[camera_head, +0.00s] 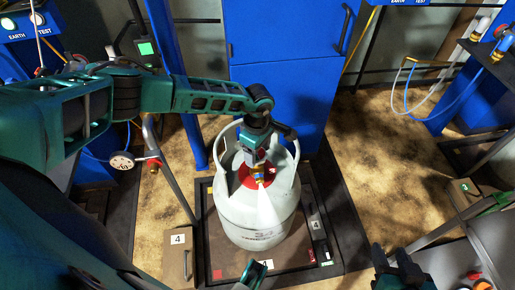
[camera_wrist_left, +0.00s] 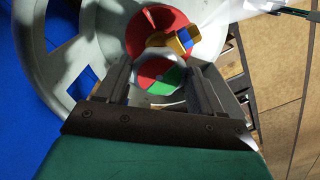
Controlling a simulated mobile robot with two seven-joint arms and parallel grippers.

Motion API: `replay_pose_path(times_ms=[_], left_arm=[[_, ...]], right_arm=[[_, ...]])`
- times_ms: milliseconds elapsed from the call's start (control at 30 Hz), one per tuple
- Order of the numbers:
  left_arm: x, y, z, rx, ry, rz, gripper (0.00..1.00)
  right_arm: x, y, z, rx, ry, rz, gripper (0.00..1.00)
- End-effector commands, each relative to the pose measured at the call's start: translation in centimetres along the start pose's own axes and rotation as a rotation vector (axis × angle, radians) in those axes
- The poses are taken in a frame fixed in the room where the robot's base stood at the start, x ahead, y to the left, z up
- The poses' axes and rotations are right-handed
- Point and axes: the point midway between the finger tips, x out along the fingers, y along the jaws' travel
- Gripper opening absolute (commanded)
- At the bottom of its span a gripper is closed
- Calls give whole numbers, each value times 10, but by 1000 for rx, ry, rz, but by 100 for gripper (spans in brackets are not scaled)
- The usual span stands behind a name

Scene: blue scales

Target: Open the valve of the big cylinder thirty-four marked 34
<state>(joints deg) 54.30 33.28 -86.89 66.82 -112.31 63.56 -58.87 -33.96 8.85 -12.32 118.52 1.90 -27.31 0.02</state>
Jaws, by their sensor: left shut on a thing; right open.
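The big white gas cylinder (camera_head: 240,205) stands upright on a platform in the middle of the head view, with small print that seems to read 34 on its front. Its collar surrounds a red top (camera_head: 246,178) and a brass valve outlet (camera_head: 260,174). My left gripper (camera_head: 256,155) reaches down inside the collar from above. In the left wrist view its two fingers (camera_wrist_left: 162,72) are shut on the valve's round knob (camera_wrist_left: 158,63), which shows red and green sectors. My right gripper (camera_head: 398,268) is at the bottom right, open and empty, apart from the cylinder.
The cylinder's platform (camera_head: 203,215) carries small labels with 4. A blue cabinet (camera_head: 280,100) stands close behind. A gauge (camera_head: 122,160) and metal post are at left. Hoses and a bench with fittings are at right. The floor (camera_head: 390,165) right of the platform is clear.

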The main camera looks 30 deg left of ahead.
Motion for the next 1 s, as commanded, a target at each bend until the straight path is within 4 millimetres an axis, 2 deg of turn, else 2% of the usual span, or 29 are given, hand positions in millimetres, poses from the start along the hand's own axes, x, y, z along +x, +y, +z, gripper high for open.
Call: replay_pose_path(times_ms=[1000], left_arm=[[-2,3,-2,-952,0,0,36]], right_arm=[[-20,-2,-32,5,1,0,43]])
